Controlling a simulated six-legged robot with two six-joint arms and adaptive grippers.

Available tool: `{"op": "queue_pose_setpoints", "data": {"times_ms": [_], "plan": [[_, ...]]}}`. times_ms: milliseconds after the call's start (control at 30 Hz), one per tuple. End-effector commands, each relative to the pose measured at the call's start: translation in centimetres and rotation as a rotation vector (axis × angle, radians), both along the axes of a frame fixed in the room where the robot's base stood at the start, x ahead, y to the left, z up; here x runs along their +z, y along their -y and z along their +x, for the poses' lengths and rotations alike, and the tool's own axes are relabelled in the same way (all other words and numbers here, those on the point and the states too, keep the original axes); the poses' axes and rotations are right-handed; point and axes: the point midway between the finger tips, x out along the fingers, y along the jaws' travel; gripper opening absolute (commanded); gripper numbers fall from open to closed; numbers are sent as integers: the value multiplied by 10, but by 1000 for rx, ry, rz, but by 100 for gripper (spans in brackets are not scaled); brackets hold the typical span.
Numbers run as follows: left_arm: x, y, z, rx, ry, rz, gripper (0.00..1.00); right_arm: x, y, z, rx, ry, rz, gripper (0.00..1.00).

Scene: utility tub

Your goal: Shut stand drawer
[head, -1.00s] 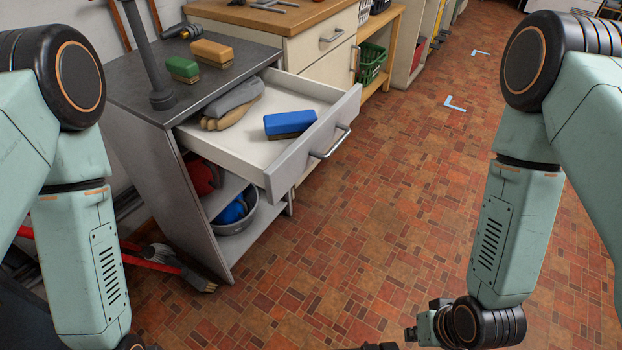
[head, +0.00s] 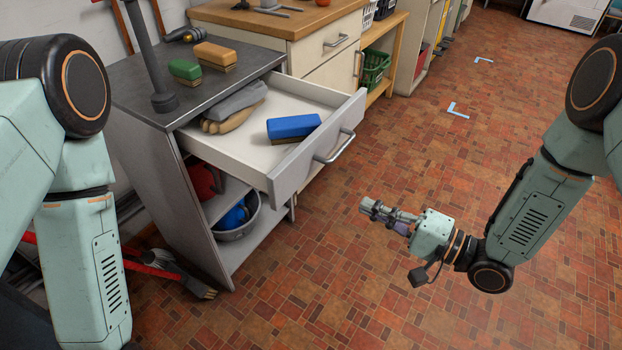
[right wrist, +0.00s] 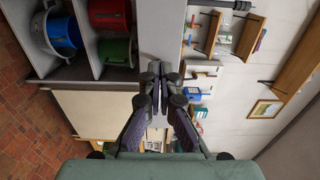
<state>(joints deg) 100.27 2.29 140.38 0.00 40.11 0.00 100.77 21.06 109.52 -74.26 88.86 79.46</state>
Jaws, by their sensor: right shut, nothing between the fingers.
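The stand drawer (head: 288,186) is pulled well out of the grey metal stand (head: 150,165) in the head view. Its front carries a bar handle (head: 336,148). Inside lie a blue brush-like block (head: 293,126) and a pair of grey and tan gloves (head: 235,108). My right gripper (head: 366,208) is shut and empty, over the floor in front of the drawer, apart from its front and lower right of the handle. The right gripper also shows shut in the right wrist view (right wrist: 160,78). My left arm is at the left edge; its gripper is out of frame.
A green block (head: 185,70), a tan block (head: 215,55) and a drill (head: 185,35) are on the stand top. Below the drawer is a basin (head: 240,222). A wooden-topped cabinet (head: 325,45) stands behind. The tiled floor to the right is clear.

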Motion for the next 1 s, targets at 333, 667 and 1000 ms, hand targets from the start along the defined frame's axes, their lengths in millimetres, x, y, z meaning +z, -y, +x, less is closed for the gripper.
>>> {"op": "queue_pose_setpoints", "data": {"times_ms": [333,667,1000], "plan": [[-12,0,0,0,0,0,69,-2,-32,21,7,-4,3,0],[-25,0,0,0,0,0,69,-1,-75,53,7,-2,2,0],[-37,0,0,0,0,0,69,-1,-109,78,3,-4,3,0]]}}
